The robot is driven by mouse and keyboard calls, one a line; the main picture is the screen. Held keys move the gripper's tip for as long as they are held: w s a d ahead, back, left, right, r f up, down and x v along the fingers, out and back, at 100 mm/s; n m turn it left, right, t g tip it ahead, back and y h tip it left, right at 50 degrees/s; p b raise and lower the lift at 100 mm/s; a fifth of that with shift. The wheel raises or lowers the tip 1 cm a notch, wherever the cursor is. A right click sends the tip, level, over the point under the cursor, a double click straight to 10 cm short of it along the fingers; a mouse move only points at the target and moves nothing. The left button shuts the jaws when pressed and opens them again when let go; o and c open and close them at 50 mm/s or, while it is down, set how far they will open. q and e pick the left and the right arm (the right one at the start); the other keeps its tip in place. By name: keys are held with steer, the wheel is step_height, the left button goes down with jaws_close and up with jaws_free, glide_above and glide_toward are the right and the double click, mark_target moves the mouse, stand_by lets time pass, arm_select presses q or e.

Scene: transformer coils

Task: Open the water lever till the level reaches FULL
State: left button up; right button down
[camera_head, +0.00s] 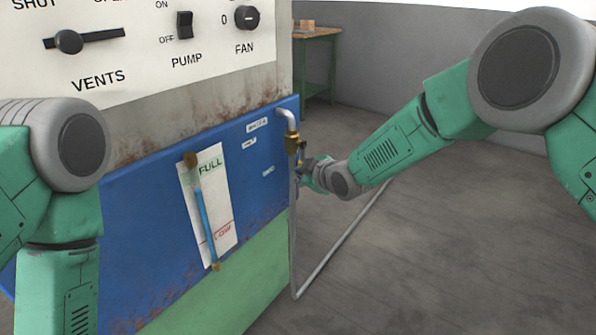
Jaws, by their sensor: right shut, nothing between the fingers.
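The water valve (292,143) is a brass fitting on the grey pipe at the right edge of the blue panel. Its lever is small and partly hidden by my right gripper (306,168), which is shut with nothing between its fingers, right at the valve; I cannot tell whether it touches the lever. The level gauge (205,222) is a slanted tube with blue liquid in front of a white card (220,195). The card reads FULL in green near its top and has a red low mark near its bottom. The blue column's top is slightly below the word FULL. My left gripper is out of view.
A control panel (150,40) with vents slider, pump switch and fan knob is above. The grey pipe (345,240) runs down to the floor and away to the right. A green table (318,38) with a small box stands behind. The floor at right is open.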

steer(key=shift+d, duration=0.1)
stand_by(0.6)
steer(key=v, duration=1.1)
steer(key=s+d+f+m+g+h, duration=0.25)
steer(key=s+d+f, duration=0.25)
steer(key=s+f, duration=0.35)
steer(key=s+d+f+m+g+h, duration=0.1)
steer(key=s+d+f+m, duration=0.35)
steer(key=s+f, duration=0.4)
steer(key=s+d+f+m+g+h, duration=0.15)
steer(key=s+d+f, duration=0.25)
steer(key=s, duration=0.4)
steer(key=s+d+f+m+g, duration=0.3)
steer(key=s+d, duration=0.1)
steer(key=s, duration=0.4)
steer(key=s+d+f+m+g+h, duration=0.15)
steer(key=s+d+f, duration=0.25)
steer(key=s, duration=0.4)
step_height(320, 180, up, 12)
steer(key=s+m+p, duration=0.1)
steer(key=p, duration=1.1)
steer(key=shift+s+r, duration=0.15)
steer(key=shift+s, duration=0.25)
